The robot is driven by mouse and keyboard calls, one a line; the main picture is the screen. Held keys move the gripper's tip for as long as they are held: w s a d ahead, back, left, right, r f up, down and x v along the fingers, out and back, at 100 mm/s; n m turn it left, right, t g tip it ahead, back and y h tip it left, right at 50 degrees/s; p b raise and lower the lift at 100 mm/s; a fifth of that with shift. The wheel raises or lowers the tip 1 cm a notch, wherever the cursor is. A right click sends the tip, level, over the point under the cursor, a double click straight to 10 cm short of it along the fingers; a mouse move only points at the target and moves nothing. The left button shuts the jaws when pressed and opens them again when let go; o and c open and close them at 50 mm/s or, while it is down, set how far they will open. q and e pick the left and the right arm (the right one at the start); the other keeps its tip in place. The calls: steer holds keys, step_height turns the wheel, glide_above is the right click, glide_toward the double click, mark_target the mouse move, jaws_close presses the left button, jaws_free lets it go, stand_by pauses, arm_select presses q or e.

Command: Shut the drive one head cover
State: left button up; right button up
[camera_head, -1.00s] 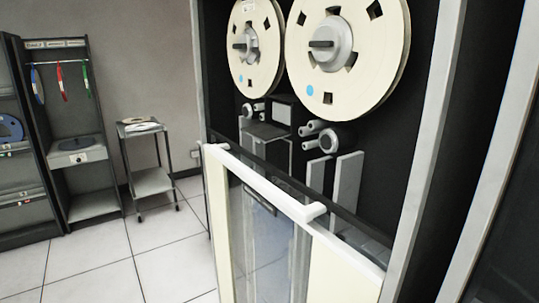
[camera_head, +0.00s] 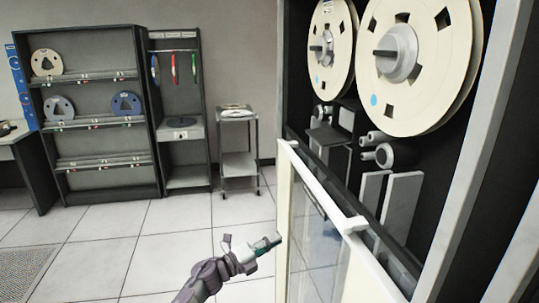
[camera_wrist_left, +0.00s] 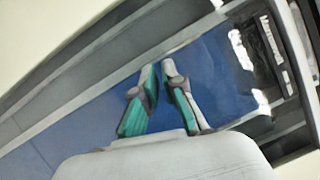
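The tape drive stands at the right of the head view with two cream reels (camera_head: 418,62). Between and below the reels is its head area, with a grey flap (camera_head: 328,133) standing out under a dark box and rollers (camera_head: 384,155). I cannot tell for sure that this flap is the head cover. A white-framed glass door (camera_head: 310,236) stands in front of the lower part. My left gripper (camera_head: 268,243), with teal fingers, is left of this door, low and away from the heads. In the left wrist view its fingers (camera_wrist_left: 160,66) are close together and empty. My right gripper is out of view.
Shelves (camera_head: 95,140) with reels, a dark rack (camera_head: 183,165) with hanging coloured rings and a small trolley (camera_head: 238,150) stand along the back wall. The tiled floor (camera_head: 150,245) between them and the drive is clear.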

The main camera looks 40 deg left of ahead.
arm_select(q)
step_height(320, 180, up, 18)
steer(key=s+d+m+g+h+p, duration=0.15)
steer(key=m+h, duration=0.35)
steer(key=m, duration=0.6)
steer(key=m+g, duration=0.3)
steer(key=m, duration=0.6)
glide_toward(313, 137)
step_height(313, 137, down, 4)
steer(key=p+x, duration=0.5)
steer(key=x, duration=0.5)
steer(key=shift+p, duration=0.35)
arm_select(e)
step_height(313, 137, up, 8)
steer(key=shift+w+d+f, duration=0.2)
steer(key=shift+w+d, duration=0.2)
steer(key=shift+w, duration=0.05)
arm_select(q)
steer(key=shift+f, duration=0.1)
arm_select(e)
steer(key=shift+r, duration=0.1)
arm_select(q)
steer(key=shift+r+p, duration=0.7)
steer(key=shift+r, duration=0.5)
steer(key=shift+r+p, duration=0.75)
steer(key=shift+r, duration=0.6)
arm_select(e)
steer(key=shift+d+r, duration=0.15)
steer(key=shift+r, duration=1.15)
